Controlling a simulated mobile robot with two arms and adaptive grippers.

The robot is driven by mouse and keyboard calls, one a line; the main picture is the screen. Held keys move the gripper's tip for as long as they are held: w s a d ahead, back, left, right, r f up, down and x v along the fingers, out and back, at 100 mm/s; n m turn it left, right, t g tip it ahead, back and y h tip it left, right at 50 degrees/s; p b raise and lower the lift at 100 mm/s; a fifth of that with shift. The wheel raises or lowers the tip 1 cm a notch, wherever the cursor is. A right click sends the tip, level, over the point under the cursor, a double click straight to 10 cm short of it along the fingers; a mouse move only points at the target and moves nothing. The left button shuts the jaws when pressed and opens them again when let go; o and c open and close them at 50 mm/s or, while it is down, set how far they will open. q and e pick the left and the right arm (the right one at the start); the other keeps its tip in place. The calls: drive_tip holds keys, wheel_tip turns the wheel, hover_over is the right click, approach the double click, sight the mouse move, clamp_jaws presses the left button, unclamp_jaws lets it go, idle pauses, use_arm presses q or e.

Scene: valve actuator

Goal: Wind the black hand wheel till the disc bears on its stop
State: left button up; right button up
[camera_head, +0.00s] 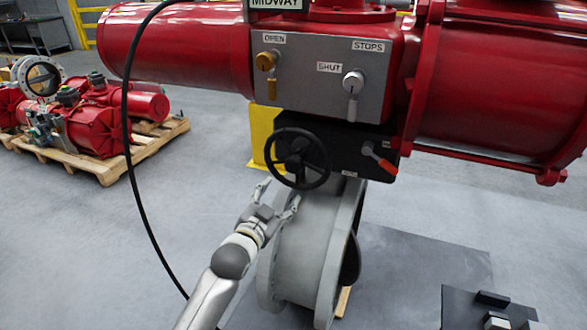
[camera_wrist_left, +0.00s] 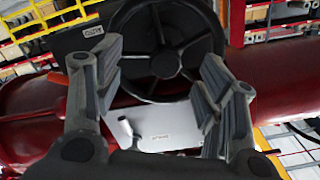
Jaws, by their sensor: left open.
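The black hand wheel (camera_head: 297,160) is a spoked ring on the front of the dark gearbox, below the grey panel. It also shows in the left wrist view (camera_wrist_left: 165,63), just beyond my fingertips. My left gripper (camera_head: 278,193) is open and empty at the wheel's lower left. In the left wrist view my left gripper (camera_wrist_left: 160,65) has its two fingers spread, one to each side of the wheel's hub; I cannot tell whether they touch the rim. The grey valve body (camera_head: 300,250) stands below; its disc is not clearly seen. A sign at the top reads MIDWAY (camera_head: 277,3).
The panel (camera_head: 322,90) carries a brass lever (camera_head: 270,70) and a silver lever (camera_head: 352,92). An orange-handled lever (camera_head: 380,158) is right of the wheel. A black cable (camera_head: 127,150) hangs at left. A loaded pallet (camera_head: 110,165) stands behind; the floor between is clear.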

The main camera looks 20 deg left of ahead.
sight(292, 167)
use_arm(q)
drive_tip(key=shift+t, duration=0.3)
drive_tip(key=shift+w+d+r+p, duration=0.1)
drive_tip(key=shift+w+r+p, duration=0.3)
drive_tip(key=shift+w, duration=1.4)
drive_tip(key=shift+w+d+r+p, duration=0.15)
drive_tip(key=shift+w+r, duration=0.5)
drive_tip(key=shift+w, duration=1.1)
drive_tip(key=shift+w+a+r+p, duration=0.1)
drive_tip(key=shift+w+r+p, duration=0.3)
drive_tip(key=shift+w, duration=1.4)
drive_tip(key=shift+r, duration=0.1)
clamp_jaws()
